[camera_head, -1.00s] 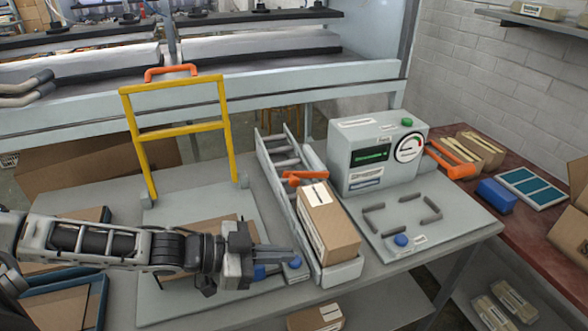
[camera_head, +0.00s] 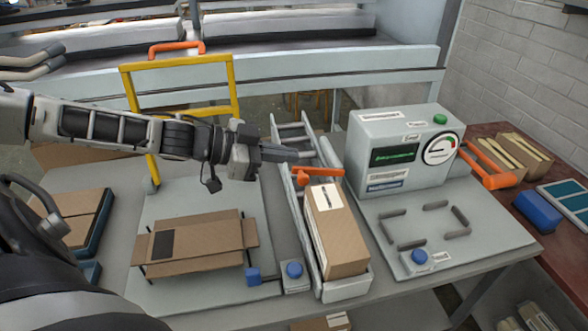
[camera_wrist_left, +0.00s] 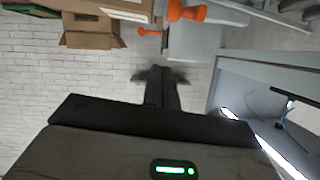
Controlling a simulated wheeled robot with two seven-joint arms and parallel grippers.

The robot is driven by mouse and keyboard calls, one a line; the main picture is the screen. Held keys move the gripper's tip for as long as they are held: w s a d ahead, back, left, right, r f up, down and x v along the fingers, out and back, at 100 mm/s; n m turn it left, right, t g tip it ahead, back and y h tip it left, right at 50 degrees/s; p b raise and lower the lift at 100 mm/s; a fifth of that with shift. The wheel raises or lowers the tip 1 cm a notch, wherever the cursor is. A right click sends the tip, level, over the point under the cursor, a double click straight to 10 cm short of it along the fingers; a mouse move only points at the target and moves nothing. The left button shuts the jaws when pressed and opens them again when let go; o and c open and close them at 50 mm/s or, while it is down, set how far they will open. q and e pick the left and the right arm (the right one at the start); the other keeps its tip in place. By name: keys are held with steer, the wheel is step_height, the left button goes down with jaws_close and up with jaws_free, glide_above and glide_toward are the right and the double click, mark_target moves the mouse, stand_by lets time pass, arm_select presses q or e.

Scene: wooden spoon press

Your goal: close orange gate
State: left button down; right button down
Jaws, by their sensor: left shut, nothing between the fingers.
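The orange gate (camera_head: 318,173) is a small orange bar across the roller chute (camera_head: 297,213), at the upper end of a closed carton (camera_head: 337,233). My left gripper (camera_head: 304,155) is shut and empty. In the head view its tips are just above and left of the orange bar; I cannot tell whether they touch it. The shut fingers also show in the left wrist view (camera_wrist_left: 160,76). Orange parts show near the top of that view, but I cannot tell which is the gate. My right gripper is not in view.
A yellow frame (camera_head: 235,88) with an orange handle (camera_head: 177,47) stands behind my left arm. An open carton (camera_head: 197,243) lies on the plate below. A grey tester (camera_head: 402,150) with a green display stands right of the chute. Blue buttons (camera_head: 294,270) sit at the front.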

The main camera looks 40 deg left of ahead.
arm_select(q)
steer(key=f, duration=0.1)
steer(key=w+f+p, duration=0.1)
steer(key=f, duration=0.1)
steer(key=w+f, duration=0.1)
steer(key=shift+d+f+p, duration=0.35)
steer(key=shift+d+f, duration=0.05)
steer(key=shift+f, duration=0.1)
